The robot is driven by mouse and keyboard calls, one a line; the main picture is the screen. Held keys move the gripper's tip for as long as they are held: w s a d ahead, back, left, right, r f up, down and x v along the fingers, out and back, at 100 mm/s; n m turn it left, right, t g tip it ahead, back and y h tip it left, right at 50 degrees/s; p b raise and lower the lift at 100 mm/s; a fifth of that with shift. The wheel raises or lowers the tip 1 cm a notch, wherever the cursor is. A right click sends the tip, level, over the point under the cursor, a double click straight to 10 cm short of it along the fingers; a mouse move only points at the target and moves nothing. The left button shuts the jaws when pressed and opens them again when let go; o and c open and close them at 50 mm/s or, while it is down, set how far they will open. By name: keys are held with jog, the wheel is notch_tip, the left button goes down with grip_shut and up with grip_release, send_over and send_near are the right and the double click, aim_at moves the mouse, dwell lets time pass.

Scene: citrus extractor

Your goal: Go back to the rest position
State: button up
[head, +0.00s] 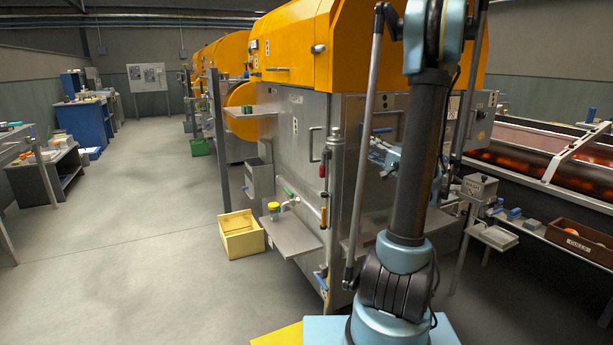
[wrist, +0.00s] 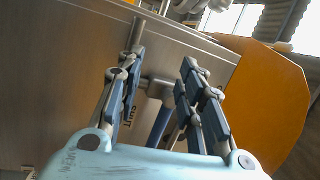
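My gripper (wrist: 162,58) is open, with its two dark blue-grey fingers spread apart in the wrist view. In the head view my gripper (head: 378,150) shows partly behind my own arm, close to the steel side of the extractor (head: 310,170). A grey bar with a blue handle (wrist: 158,122) shows between the fingers, in front of the steel panel. The fingers appear apart from it, though the exact gap is hard to judge. A label beside the handle is partly hidden.
The orange-topped extractor stands close in front. A yellow crate (head: 241,238) sits on the floor beside a steel shelf (head: 292,236) with a small jar (head: 273,210). A conveyor (head: 540,170) and brown crate (head: 580,240) stand at right. The left aisle floor is open.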

jog(key=s+a+f+n+g+h, duration=0.2)
jog(key=s+a+f+g, duration=0.35)
jog(key=s, duration=0.35)
jog(key=s+a+f+n+g+h, duration=0.2)
jog(key=s+a+f+n+g, duration=0.25)
jog(key=s, duration=0.45)
jog(key=s+d+f+n+g+h, duration=0.1)
jog(key=s+f+h, duration=0.3)
jog(key=s, duration=0.5)
jog(key=s+d+f+n+g+h, duration=0.1)
jog(key=s+d+f+g+h, duration=0.1)
jog(key=s, duration=0.6)
notch_tip(320, 180, down, 3)
jog(key=shift+s+d+f+g+h, duration=0.15)
jog(key=shift+s+d+g+h, duration=0.2)
jog(key=shift+d+h, duration=0.7)
jog(key=shift+a+n, duration=0.15)
jog(key=shift+n, duration=0.1)
